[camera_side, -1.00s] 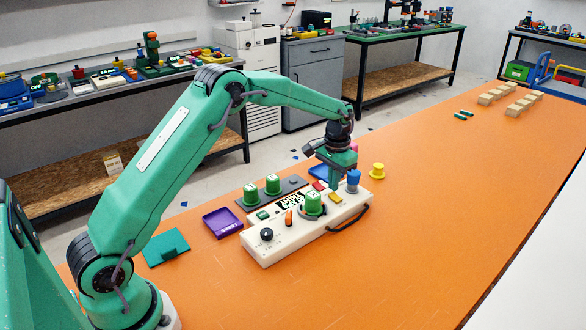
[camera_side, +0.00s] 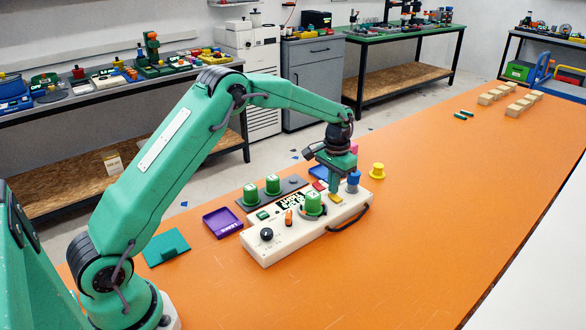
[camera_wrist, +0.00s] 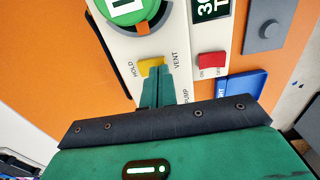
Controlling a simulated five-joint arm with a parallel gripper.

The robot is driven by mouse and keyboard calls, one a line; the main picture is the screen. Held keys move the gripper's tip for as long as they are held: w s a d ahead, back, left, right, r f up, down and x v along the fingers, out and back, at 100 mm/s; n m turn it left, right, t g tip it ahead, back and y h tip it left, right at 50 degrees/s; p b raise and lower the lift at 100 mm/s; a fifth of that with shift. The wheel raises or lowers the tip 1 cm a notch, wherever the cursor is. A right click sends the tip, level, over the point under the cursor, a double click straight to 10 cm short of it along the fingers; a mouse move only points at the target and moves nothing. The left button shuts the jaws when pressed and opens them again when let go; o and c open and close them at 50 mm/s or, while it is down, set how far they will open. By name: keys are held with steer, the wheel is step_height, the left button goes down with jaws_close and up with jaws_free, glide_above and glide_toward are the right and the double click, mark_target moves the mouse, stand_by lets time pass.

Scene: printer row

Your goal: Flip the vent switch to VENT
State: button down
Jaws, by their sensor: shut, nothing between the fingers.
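The vent switch is a yellow rocker (camera_wrist: 152,66) on the cream panel, between the printed words HOLD on its left and VENT on its right in the wrist view. It also shows in the side view (camera_side: 336,198) near the panel's right end. My gripper (camera_wrist: 157,72) is shut and empty, with its fingertips at the yellow rocker and covering part of it. In the side view my gripper (camera_side: 333,191) points down just above the rocker. I cannot tell whether the tips touch it or which way the rocker is tipped.
A red ON/OFF pump switch (camera_wrist: 212,65) sits right of the vent switch. A blue piece (camera_side: 353,178) stands close by my fingers.

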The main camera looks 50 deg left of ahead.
steer(key=shift+f, duration=0.5)
stand_by(0.4)
steer(key=shift+r, duration=3.55)
